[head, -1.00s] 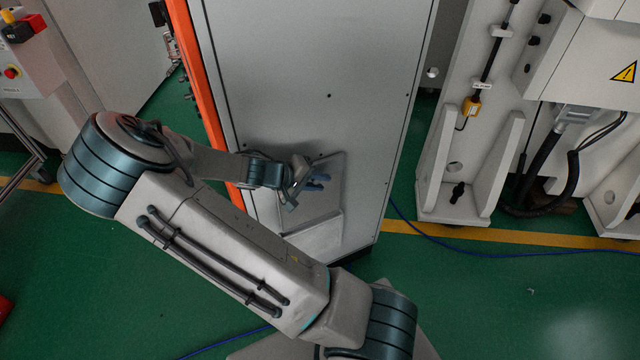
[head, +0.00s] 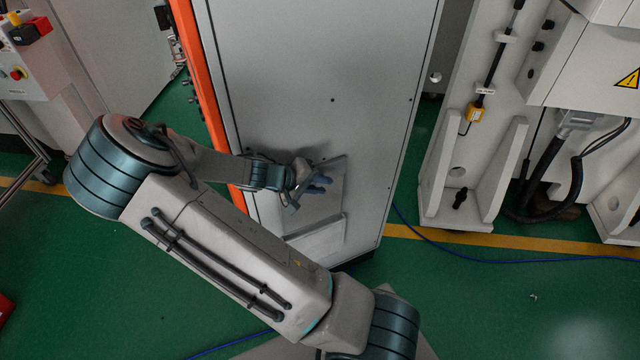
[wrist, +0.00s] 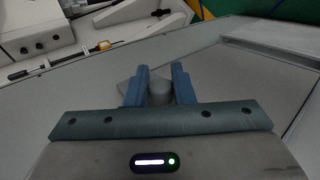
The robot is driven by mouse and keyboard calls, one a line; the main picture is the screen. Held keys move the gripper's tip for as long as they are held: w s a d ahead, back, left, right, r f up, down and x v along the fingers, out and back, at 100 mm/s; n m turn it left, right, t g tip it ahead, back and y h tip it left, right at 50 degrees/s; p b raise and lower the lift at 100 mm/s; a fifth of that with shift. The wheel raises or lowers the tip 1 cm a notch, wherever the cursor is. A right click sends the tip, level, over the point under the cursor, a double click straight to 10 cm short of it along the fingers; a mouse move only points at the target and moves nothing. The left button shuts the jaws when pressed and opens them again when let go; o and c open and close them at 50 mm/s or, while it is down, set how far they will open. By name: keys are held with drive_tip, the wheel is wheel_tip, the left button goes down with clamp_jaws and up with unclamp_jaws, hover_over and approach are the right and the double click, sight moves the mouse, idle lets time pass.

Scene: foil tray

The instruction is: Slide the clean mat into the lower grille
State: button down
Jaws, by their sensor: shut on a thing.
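My gripper (head: 326,182) is at the lower part of the grey cabinet's side face. I cannot tell whether this piece is the mat or a part joined to something else. Just behind and below the fingers, a pale framed housing (head: 318,230) stands out low on the cabinet face; it appears to be the lower grille. Its slats or opening cannot be made out. No separate mat can be clearly picked out.
The grey cabinet (head: 310,60) has an orange edge strip (head: 198,80) on its left. To the right stands a white machine frame (head: 470,170) with cables. A blue cable (head: 480,257) lies on the green floor (head: 470,310), which is open at the front right.

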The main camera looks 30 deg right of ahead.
drive_tip(key=shift+f, duration=0.15)
drive_tip(key=shift+f+b, duration=1.6)
drive_tip(key=shift+f, duration=0.25)
wheel_tip(320, 180, down, 20)
drive_tip(key=b, duration=1.5)
idle(0.7)
idle(0.4)
drive_tip(key=c, duration=1.2)
unclamp_jaws()
drive_tip(key=shift+o, duration=0.2)
drive_tip(key=shift+a, duration=0.1)
